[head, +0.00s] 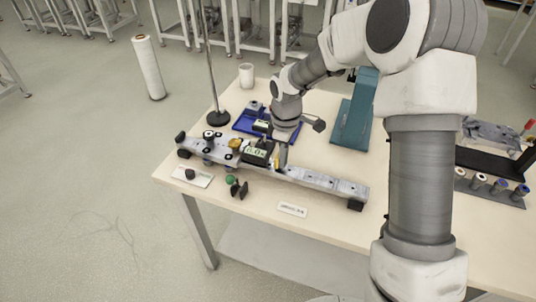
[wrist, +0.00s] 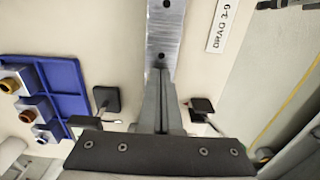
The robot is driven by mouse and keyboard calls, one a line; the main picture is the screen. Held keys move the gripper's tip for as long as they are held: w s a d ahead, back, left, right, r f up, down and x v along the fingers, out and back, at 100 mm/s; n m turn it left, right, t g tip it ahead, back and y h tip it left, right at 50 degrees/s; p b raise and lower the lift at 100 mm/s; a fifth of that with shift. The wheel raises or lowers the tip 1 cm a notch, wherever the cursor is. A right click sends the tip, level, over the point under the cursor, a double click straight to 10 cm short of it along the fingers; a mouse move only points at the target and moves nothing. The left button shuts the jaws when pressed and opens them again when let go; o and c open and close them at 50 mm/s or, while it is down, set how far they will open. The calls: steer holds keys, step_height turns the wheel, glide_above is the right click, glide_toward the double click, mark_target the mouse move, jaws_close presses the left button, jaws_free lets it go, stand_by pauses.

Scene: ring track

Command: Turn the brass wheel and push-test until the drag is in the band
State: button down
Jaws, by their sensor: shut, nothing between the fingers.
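A long grey metal rail (head: 322,181) lies across the table, and it also shows in the wrist view (wrist: 165,38). The brass wheel (head: 235,144) sits on the carriage toward the rail's left part. A small readout with green lit digits (head: 256,153) is just right of the wheel; its digits are too small to read surely. My gripper (head: 283,167) is shut and empty, pointing down at the rail just right of the readout. In the wrist view its fingertips (wrist: 161,72) overlap the rail; I cannot tell whether they touch it. The wheel is out of the wrist view.
A blue tray (head: 245,124) with small brass-topped blocks lies behind the rail. A teal stand (head: 352,122) is at the back right. A white label reading DRAG (head: 292,209) lies in front. A green knob (head: 231,180) and black pieces lie front left. The front right table is clear.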

steer(key=shift+s+d+r+p, duration=0.2)
steer(key=shift+d+r+p, duration=0.25)
steer(key=shift+d, duration=0.1)
steer(key=shift+s+d+r+p, duration=0.15)
steer(key=shift+d+r+p, duration=0.3)
steer(key=shift+d, duration=0.05)
steer(key=shift+s+d+r, duration=0.1)
steer(key=shift+d, duration=0.3)
step_height(320, 180, up, 7)
steer(key=p, duration=0.6)
